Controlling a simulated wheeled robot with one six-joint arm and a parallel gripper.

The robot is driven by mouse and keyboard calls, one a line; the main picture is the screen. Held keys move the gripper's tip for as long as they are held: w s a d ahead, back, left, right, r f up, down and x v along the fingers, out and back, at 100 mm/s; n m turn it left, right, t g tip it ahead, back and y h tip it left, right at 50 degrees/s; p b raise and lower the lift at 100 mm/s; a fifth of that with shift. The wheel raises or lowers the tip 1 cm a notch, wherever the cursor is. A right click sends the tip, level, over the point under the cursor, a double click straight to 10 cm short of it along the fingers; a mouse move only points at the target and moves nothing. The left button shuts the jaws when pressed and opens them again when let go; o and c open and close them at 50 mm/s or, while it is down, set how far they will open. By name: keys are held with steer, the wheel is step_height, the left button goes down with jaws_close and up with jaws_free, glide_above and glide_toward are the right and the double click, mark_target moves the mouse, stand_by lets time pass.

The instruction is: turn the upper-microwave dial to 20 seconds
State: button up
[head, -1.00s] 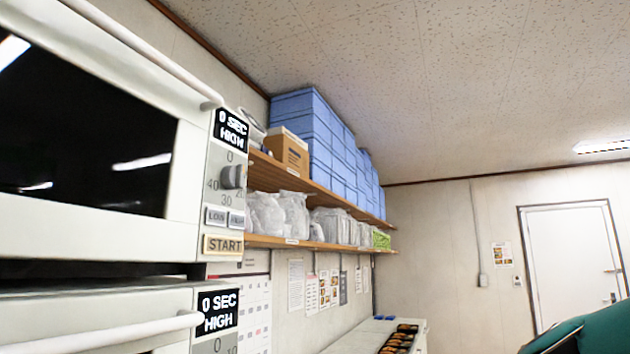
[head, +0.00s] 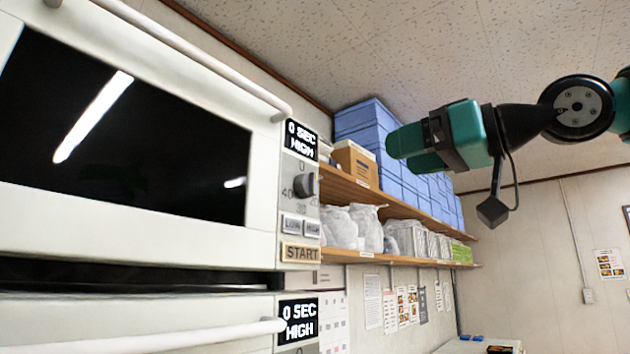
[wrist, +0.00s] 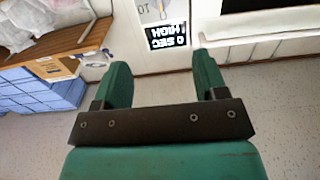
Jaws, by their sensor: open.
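The upper microwave (head: 150,250) fills the left of the head view. Its grey dial (head: 305,186) is on the panel at the right of the door, with numbers around it. The display (head: 301,140) above the dial reads 0 SEC HIGH. My gripper (head: 396,150) is open and empty in the air, to the right of the dial and apart from it. In the wrist view, my gripper's two green fingers (wrist: 160,80) are spread, with a 0 SEC HIGH display (wrist: 168,36) upside down beyond them.
A lower microwave (head: 150,318) with its own display (head: 298,321) is below. A wooden shelf (head: 350,190) with bags, a cardboard box (head: 354,162) and blue crates (head: 362,125) stands behind. A START button (head: 300,254) is below the dial. A white door handle (head: 200,60) juts out from the upper microwave.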

mark_target(316, 178)
steer(key=p+x, duration=0.5)
steer(key=x, duration=1.1)
steer(key=shift+r+p, duration=0.1)
steer(key=shift+p, duration=0.3)
steer(key=shift+w+a, duration=0.35)
steer(key=shift+a, duration=0.1)
steer(key=c, duration=0.9)
